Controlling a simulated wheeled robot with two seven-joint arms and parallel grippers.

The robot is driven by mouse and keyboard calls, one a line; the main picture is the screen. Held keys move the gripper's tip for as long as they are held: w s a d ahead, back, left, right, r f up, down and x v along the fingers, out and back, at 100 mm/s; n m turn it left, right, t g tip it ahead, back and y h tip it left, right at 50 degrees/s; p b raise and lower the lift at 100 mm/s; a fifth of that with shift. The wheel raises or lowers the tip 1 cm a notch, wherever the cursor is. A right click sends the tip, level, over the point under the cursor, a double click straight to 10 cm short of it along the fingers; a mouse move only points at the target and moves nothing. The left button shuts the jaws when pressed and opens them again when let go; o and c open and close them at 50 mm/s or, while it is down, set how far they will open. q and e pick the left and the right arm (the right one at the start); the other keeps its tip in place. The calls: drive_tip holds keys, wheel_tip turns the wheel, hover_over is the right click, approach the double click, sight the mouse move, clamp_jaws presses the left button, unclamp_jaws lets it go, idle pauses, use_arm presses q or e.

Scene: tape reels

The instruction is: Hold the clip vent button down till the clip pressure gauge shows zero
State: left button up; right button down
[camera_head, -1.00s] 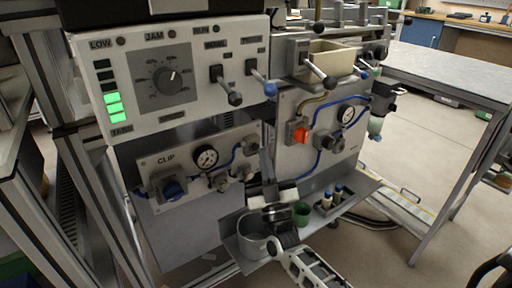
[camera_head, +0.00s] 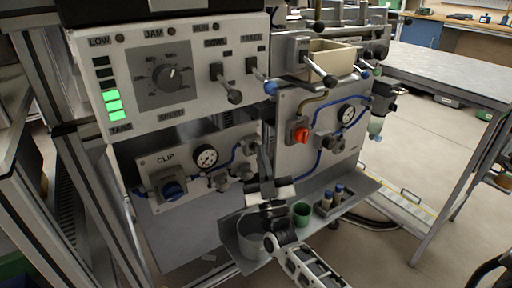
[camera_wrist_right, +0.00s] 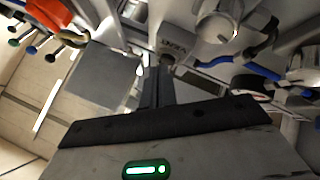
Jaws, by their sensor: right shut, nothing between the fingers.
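The gauge's needle is too small to read. My right gripper (camera_head: 263,155) is shut and empty, its thin fingers raised at the panel's right edge. In the right wrist view the closed fingers (camera_wrist_right: 157,82) point at a small grey block (camera_wrist_right: 172,46) with a label that seems to read VENT. I cannot tell whether the tips touch it; any button there is hardly visible. My left gripper is not in view.
A second panel with a red knob (camera_head: 299,134) and another gauge (camera_head: 346,114) stands to the right. The speed control box (camera_head: 170,75) overhangs the clip panel.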

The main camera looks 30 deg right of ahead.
drive_tip(key=shift+w, duration=0.25)
idle(0.5)
drive_tip(key=shift+s+p, duration=0.4)
drive_tip(key=shift+s, duration=0.4)
drive_tip(key=s+p, duration=0.2)
drive_tip(key=s, duration=0.3)
drive_tip(key=shift+d+p, duration=0.2)
drive_tip(key=shift+p, duration=0.2)
